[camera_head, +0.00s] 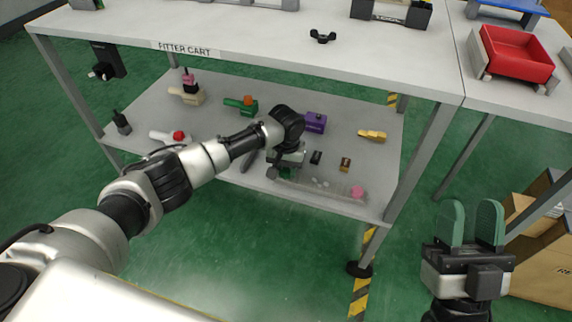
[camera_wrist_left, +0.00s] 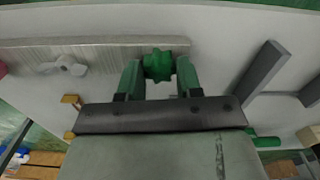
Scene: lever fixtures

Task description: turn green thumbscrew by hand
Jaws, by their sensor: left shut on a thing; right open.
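The green thumbscrew (camera_wrist_left: 158,64) has a lobed head and sits on a long pale grey bar (camera_wrist_left: 100,55) on the cart's lower shelf. My left gripper (camera_head: 286,171) reaches down to the front of that shelf. In the left wrist view its two green fingers stand on either side of the thumbscrew, shut on it. In the head view my gripper and wrist mostly hide the thumbscrew. The bar runs on to the right, with a pink knob (camera_head: 357,192) at its far end. My right gripper (camera_head: 472,225) is open and empty, off the cart's front right.
The lower shelf (camera_head: 225,150) also holds a purple block (camera_head: 315,122), a yellow piece (camera_head: 372,135), a green fixture with an orange knob (camera_head: 243,104) and a red-knobbed fixture (camera_head: 172,137). A pale wing nut (camera_wrist_left: 65,66) is on the bar. The tabletop (camera_head: 270,35) overhangs the shelf.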

